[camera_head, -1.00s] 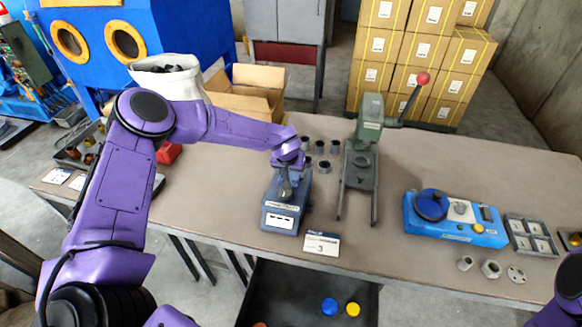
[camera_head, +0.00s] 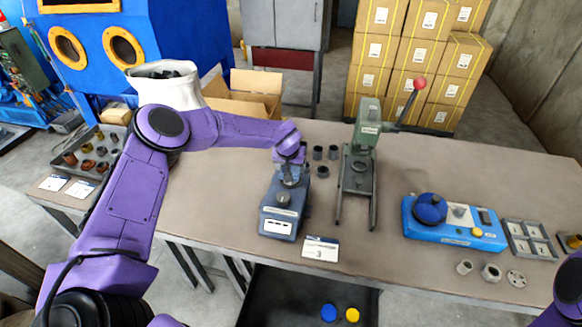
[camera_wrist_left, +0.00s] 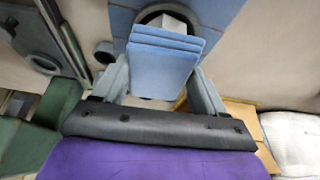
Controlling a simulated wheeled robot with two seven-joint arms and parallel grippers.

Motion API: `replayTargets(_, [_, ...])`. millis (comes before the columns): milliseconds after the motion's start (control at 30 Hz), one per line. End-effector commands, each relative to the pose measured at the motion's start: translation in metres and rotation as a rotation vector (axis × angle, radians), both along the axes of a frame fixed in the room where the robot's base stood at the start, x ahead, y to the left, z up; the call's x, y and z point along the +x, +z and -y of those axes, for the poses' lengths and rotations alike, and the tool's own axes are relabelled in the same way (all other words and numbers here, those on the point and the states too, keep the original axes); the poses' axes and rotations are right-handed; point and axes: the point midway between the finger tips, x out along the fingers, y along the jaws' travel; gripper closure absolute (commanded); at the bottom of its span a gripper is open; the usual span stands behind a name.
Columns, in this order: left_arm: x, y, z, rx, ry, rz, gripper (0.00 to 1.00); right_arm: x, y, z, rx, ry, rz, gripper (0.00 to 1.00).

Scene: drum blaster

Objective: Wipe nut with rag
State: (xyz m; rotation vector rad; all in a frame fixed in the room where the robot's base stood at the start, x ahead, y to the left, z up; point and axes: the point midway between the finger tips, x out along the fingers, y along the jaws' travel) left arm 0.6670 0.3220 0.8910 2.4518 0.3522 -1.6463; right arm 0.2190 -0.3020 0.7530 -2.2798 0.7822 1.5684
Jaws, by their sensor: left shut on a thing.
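My left gripper (camera_head: 291,172) is above the blue-grey bench device (camera_head: 278,222). In the left wrist view, its fingers (camera_wrist_left: 165,85) are shut on a folded light-blue rag (camera_wrist_left: 163,58). The rag hangs over a dark ring on the blue device, with a pale block (camera_wrist_left: 172,24) partly visible inside it. I cannot tell whether the rag touches it. A nut-like grey part (camera_head: 491,272) lies on the bench at the front right; I cannot tell whether it is the task's nut. My right gripper is out of the picture.
A green press (camera_head: 360,160) with a red-knobbed lever stands just right of the device, several dark cylinders (camera_head: 318,153) beside it. A blue fixture (camera_head: 455,222) and a grey tray (camera_head: 530,238) stand at the right. The bench (camera_head: 430,160) is clear at the back right.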

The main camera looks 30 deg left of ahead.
Motion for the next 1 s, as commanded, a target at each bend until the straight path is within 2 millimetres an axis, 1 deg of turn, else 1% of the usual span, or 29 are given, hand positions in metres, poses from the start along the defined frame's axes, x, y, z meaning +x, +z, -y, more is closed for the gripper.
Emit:
replayTargets(300, [-0.024, 0.003, 0.007, 0.0, -0.002, -0.003, 0.53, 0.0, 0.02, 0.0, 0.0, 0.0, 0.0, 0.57])
replayTargets(567, [-0.042, 0.001, 0.013, 0.0, -0.001, -0.003, 0.53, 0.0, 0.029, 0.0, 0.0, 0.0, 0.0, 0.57])
replayTargets(867, [-0.042, -0.001, 0.013, 0.0, 0.0, -0.001, 0.53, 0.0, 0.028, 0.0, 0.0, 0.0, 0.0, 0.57])
replayTargets(1000, [-0.034, -0.001, 0.01, 0.001, 0.002, 0.0, 0.53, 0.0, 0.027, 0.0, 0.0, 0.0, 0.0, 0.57])
